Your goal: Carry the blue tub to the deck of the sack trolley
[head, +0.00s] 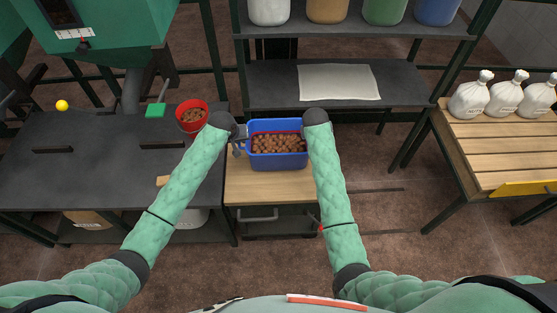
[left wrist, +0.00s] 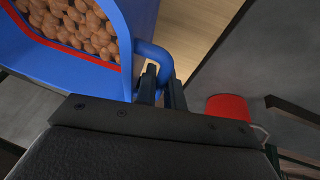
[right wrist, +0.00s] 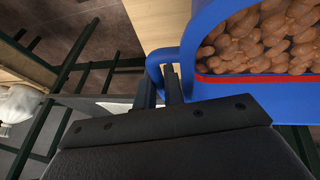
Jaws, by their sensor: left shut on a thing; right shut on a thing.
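The blue tub (head: 278,163), filled with brown nut-like lumps and with a red line inside, is upright over a small wooden-topped stand (head: 270,188). I cannot tell whether it rests on the wood or hangs just above. My left gripper (left wrist: 160,86) is shut on the tub's blue side handle (left wrist: 152,52). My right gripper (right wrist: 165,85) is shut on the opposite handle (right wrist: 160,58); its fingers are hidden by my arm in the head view. The slatted wooden deck (head: 485,150), apparently the sack trolley's, stands at the right with white sacks (head: 470,97) along its back.
A dark bench (head: 90,170) at left holds a red bucket (head: 191,116), a green scoop (head: 156,109) and a yellow ball (head: 62,105). A shelf rack (head: 400,92) stands behind the tub. A yellow strip (head: 525,188) edges the deck. Brown floor (head: 385,220) lies between stand and deck.

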